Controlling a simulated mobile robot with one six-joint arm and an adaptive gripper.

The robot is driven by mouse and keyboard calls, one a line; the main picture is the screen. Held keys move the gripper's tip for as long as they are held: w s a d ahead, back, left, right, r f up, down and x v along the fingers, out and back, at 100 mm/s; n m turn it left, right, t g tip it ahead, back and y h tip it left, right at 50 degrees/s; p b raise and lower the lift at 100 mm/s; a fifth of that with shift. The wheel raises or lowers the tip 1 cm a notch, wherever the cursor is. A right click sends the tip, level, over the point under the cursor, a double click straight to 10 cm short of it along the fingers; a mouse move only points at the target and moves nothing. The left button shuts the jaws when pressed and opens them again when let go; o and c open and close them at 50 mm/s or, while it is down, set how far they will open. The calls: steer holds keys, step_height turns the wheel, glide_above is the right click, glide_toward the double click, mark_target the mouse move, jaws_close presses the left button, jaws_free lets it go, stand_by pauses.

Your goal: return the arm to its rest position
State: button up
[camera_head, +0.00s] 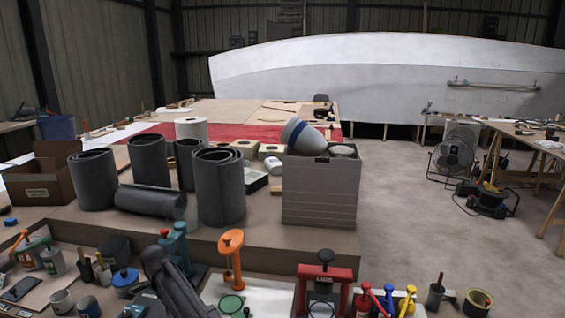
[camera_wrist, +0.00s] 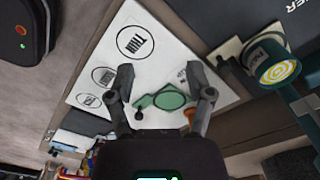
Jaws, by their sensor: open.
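My gripper (camera_wrist: 163,92) shows in the wrist view with its two dark fingers spread apart and nothing held between them. Beyond the fingertips lies a white board (camera_wrist: 130,45) with printed black circles. A green flat piece with a round end (camera_wrist: 171,98) shows in the gap between the fingers. I cannot tell its distance from the fingertips. In the head view a dark arm-like shape (camera_head: 170,280), probably my arm, reaches up from the bottom edge among the bench tools. My fingers cannot be made out there.
A teal press (camera_head: 179,243), an orange press (camera_head: 231,255) and a red press (camera_head: 322,285) stand around. Behind them are dark rolls (camera_head: 218,190) and a grey box (camera_head: 320,190). A teal device (camera_wrist: 282,75) is right in the wrist view. Floor at right is partly clear.

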steer(key=s+d+f+n+b, duration=0.2)
steer(key=d, duration=1.2)
steer(key=s+d+f+n+b, duration=0.2)
steer(key=d+f+n+b, duration=0.1)
steer(key=d, duration=1.1)
steer(key=s+d+f+n+b, duration=0.2)
steer(key=d+n, duration=0.1)
steer(key=d, duration=1.2)
steer(key=shift+s+f+b, duration=0.2)
steer(key=shift+f+b, duration=0.2)
steer(key=s+d+n, duration=0.1)
steer(key=s+d, duration=0.1)
steer(key=d, duration=0.1)
steer(key=s+d+f+n+b, duration=0.1)
steer(key=s+d, duration=0.1)
steer(key=d, duration=0.1)
steer(key=s+d+f+b, duration=0.1)
steer(key=s+d, duration=0.2)
steer(key=d, duration=0.1)
steer(key=shift+f+n, duration=0.15)
steer(key=shift+n, duration=0.25)
steer(key=shift+w+r+p, duration=0.1)
steer(key=shift+r+p, duration=0.25)
steer(key=shift+r, duration=0.1)
step_height(320, 180, up, 23)
steer(key=p, duration=2.3)
